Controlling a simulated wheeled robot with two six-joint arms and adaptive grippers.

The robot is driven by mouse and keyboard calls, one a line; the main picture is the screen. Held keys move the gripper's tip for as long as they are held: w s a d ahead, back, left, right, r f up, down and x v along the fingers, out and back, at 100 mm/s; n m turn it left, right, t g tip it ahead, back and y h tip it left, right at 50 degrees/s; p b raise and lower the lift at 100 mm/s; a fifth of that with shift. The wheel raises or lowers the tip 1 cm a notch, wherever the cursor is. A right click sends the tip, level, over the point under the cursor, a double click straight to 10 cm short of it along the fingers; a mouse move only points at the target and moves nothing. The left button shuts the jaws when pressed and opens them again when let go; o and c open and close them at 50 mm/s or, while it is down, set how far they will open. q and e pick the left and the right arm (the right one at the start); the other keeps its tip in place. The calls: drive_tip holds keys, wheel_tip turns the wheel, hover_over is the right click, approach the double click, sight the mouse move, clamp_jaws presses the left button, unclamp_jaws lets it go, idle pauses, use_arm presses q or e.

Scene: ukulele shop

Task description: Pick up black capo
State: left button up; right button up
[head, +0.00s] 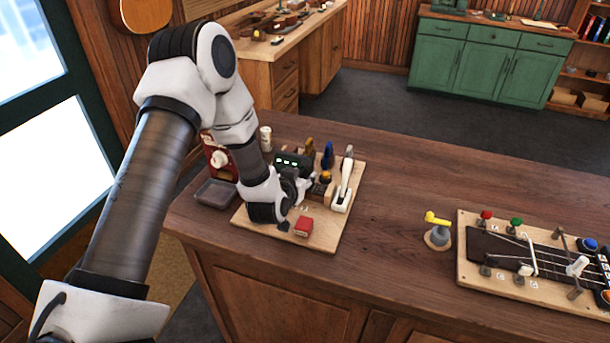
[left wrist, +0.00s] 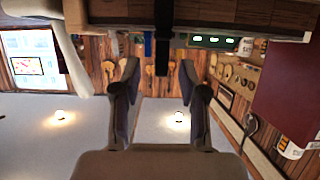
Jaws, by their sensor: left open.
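My left gripper (head: 301,188) is low over the wooden board (head: 325,236), at the left end of the counter, among the small items there. In the left wrist view, its two fingers (left wrist: 158,82) are spread apart with nothing held between them. A narrow dark piece (left wrist: 162,42) shows beyond the gap between the fingertips, and may be the black capo. I cannot pick out the black capo for sure in the head view, where my left arm and gripper cover part of the board. My right gripper is not in view.
A white tool (head: 345,182), a red block (head: 304,226) and a device with green lights (head: 292,161) crowd around the gripper. A grey tray (head: 216,193) is at left. A yellow-topped stand (head: 438,232) and a fretboard jig (head: 495,274) are at right. The counter between is clear.

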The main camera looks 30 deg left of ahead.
sight(305, 175)
use_arm(q)
drive_tip(key=x, duration=0.3)
drive_tip(key=shift+w+a+f, duration=0.1)
drive_tip(key=shift+f, duration=0.2)
drive_tip(key=shift+r, duration=0.15)
drive_tip(key=shift+s+r, duration=0.2)
drive_tip(key=shift+s, duration=0.2)
clamp_jaws()
drive_tip(key=shift+w+f, duration=0.1)
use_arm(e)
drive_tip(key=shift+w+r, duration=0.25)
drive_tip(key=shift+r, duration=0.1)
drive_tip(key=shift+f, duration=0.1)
